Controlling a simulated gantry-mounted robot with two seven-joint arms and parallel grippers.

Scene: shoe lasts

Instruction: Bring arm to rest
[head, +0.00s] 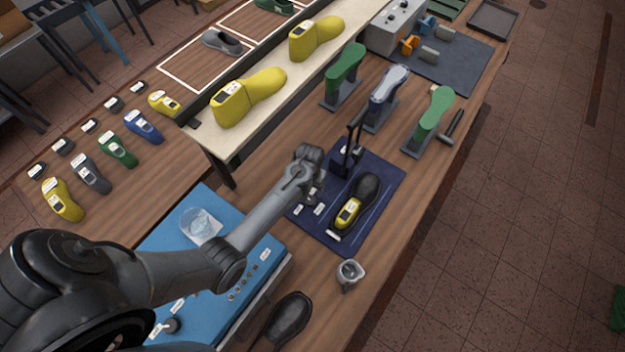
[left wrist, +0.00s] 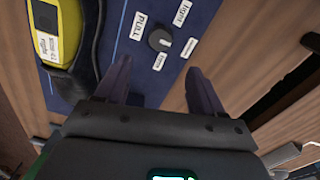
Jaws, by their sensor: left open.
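My left arm (head: 272,216) reaches from the lower left over the blue mat (head: 384,222). My left gripper (head: 312,192) is at the mat's left part, small and partly hidden behind its wrist in the head view. In the left wrist view my left gripper (left wrist: 158,88) has its two dark fingers apart with nothing between them. A dark knob (left wrist: 160,40) with labels, one reading PULL, lies beyond the fingertips. A black shoe with a yellow last (head: 349,212) lies on the mat to the right of the gripper; its yellow last (left wrist: 68,30) shows at the left wrist view's upper left.
A dark upright stand (head: 352,148) rises close right of my wrist. Green and grey lasts (head: 388,84) stand on posts behind the mat. A metal cup (head: 350,273) and a black shoe (head: 289,318) are in front. A blue-topped box (head: 165,232) lies under my arm.

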